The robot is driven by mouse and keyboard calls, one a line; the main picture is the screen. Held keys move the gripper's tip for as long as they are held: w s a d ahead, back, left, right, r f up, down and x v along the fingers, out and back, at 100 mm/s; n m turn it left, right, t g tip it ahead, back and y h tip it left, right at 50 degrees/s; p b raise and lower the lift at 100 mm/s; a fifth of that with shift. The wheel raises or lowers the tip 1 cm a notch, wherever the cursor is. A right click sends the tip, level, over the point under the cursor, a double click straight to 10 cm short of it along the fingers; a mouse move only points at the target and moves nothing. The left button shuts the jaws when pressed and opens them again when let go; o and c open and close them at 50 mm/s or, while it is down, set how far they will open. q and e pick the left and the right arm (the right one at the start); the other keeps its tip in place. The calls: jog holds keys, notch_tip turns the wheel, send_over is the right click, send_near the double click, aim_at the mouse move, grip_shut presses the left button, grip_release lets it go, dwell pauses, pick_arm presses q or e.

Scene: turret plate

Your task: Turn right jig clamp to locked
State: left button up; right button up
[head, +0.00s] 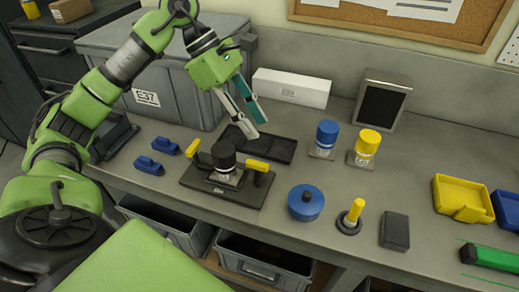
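The jig is a dark flat plate (212,193) on the grey bench, with a black cylindrical part (224,155) on a light labelled block at its middle. The right jig clamp (259,168) has a yellow handle pointing left toward the black part, on a dark post. The left jig clamp (193,148) has a yellow handle tilted up beside the part. My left gripper (258,128) hangs above and behind the right clamp, over the black tray. Its fingers are apart with nothing between them, and it touches neither clamp. My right gripper is out of view.
A black tray (283,152) lies behind the jig. Blue (327,134) and yellow (368,142) cylinders stand right of it. A blue round part (305,203) and a yellow-pegged ring (351,216) are at right front. A grey bin (172,100) stands behind left.

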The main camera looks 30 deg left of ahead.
aim_at(256, 163)
pick_arm(q)
jog(key=s+a+y, duration=0.1)
jog(key=a+y, duration=0.1)
jog(key=a, duration=0.3)
jog(key=p+x, duration=0.1)
jog(key=x, duration=0.5)
jog(key=p+x, duration=0.2)
jog(key=x, duration=0.5)
jog(key=shift+s+d, duration=0.2)
jog(key=shift+d, duration=0.05)
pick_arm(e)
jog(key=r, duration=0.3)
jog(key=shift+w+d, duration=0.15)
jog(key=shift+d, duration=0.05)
pick_arm(q)
grip_shut()
